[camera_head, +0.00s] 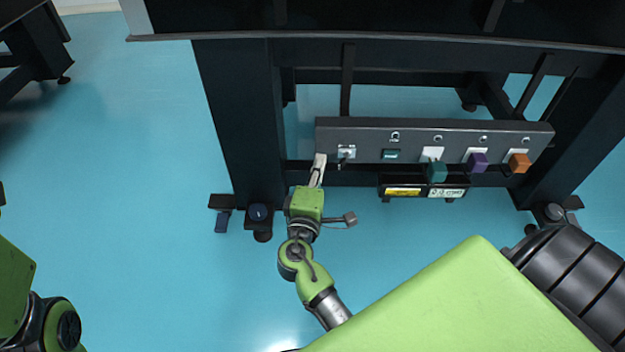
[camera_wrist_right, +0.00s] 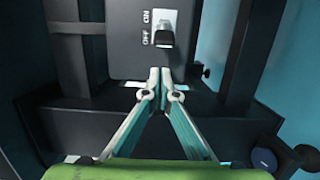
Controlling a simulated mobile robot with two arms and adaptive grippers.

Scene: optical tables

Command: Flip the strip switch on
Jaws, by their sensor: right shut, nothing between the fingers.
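The power strip (camera_head: 365,131) is a long dark bar mounted across the table's legs. Its switch (camera_head: 346,152) is at the strip's left end, a light plate with a dark lever. In the right wrist view, the switch plate (camera_wrist_right: 160,18) has ON and OFF lettering, and the black lever (camera_wrist_right: 164,38) sits beside the OFF word. My right gripper (camera_head: 319,162) is shut and empty, just left of the switch. In the wrist view its closed fingertips (camera_wrist_right: 160,76) are close below the lever, with a visible gap. My left gripper is out of view.
Along the strip are a teal plug (camera_head: 437,171), a purple plug (camera_head: 477,162) and an orange plug (camera_head: 519,163). A black box (camera_head: 423,181) with yellow and white labels is under the strip. A dark table leg (camera_head: 230,130) stands left of the gripper. The blue floor in front is open.

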